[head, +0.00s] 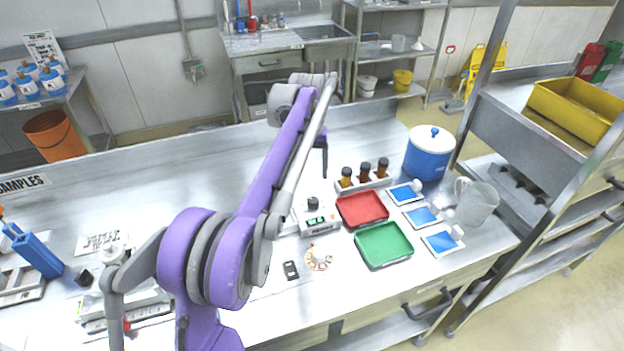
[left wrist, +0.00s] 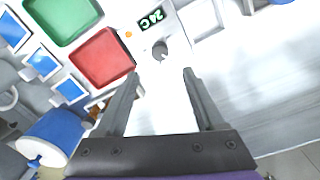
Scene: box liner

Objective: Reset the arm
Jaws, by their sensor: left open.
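My left arm (head: 290,150), purple and grey, rises from the bottom left of the head view and reaches out over the steel bench. Its left gripper (head: 323,150) hangs past the far end of the arm, mostly hidden, with a dark finger showing above the bench. In the left wrist view the left gripper (left wrist: 158,85) has its two dark fingers spread apart with nothing between them. A white device with a knob (left wrist: 160,50) and a green display lies beyond the fingertips. My right gripper is not in view.
The bench holds a red tray (head: 362,208), a green tray (head: 383,245), brown bottles (head: 365,172), blue-and-white packets (head: 421,215), a blue pot (head: 429,155) and a clear jug (head: 476,203). A blue rack (head: 38,256) stands at left. The bench's back middle is clear.

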